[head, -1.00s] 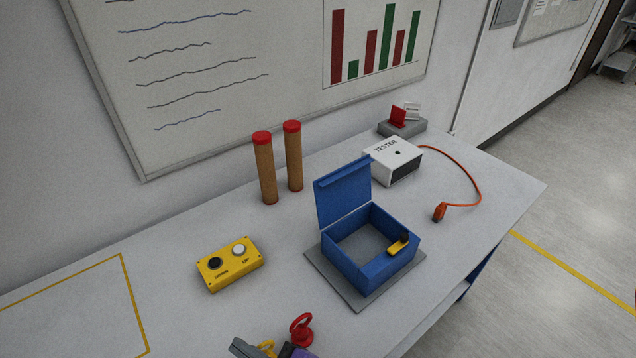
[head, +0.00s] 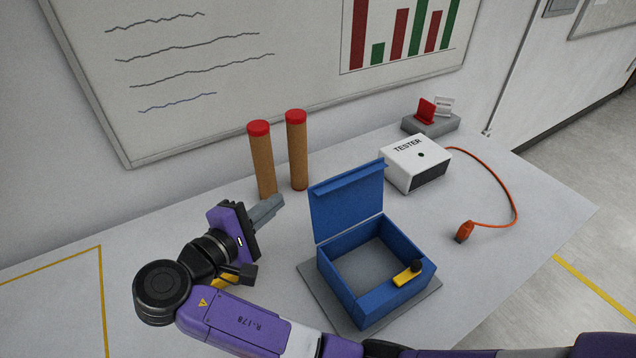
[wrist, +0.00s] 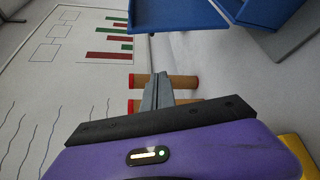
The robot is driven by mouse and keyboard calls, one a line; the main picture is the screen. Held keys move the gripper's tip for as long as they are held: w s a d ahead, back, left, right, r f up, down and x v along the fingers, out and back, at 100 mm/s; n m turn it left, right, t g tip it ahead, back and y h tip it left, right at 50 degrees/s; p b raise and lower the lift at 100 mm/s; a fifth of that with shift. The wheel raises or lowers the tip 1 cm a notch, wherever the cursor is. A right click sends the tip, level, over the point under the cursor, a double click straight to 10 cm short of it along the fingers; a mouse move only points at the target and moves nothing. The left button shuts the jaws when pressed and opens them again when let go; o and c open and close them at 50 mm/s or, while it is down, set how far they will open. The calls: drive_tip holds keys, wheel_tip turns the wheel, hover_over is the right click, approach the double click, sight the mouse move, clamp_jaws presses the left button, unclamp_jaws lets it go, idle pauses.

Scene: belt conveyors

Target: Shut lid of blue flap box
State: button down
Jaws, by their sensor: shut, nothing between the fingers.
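The blue flap box (head: 372,305) stands on a grey plate (head: 424,303) on the table. Its lid (head: 347,203) is up, standing roughly upright from the back left edge. The box is open and its inside looks empty. A yellow and black latch (head: 408,274) sits on the front right wall. My gripper (head: 274,205) is shut and empty, to the left of the raised lid and apart from it in the head view. In the wrist view my gripper (wrist: 157,78) points toward the cork-coloured posts, with part of the blue box (wrist: 275,22) at the top right.
Two brown posts with red tops (head: 261,160) stand behind my gripper. A white tester (head: 416,162) with an orange cable (head: 512,195) is right of the lid. A grey block with red and white cards (head: 430,122) is behind it. My arm covers the front table.

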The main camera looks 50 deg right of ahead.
sight(314, 186)
drive_tip(key=d+p, duration=0.1)
drive_tip(key=d, duration=0.2)
drive_tip(key=s+d+p, duration=0.1)
drive_tip(key=d, duration=0.2)
drive_tip(key=s+d+p, duration=0.1)
drive_tip(key=d, duration=0.2)
drive_tip(key=shift+d+p, duration=0.25)
drive_tip(key=shift+p, duration=0.05)
drive_tip(key=shift+s+b, duration=0.15)
drive_tip(key=shift+b, duration=0.2)
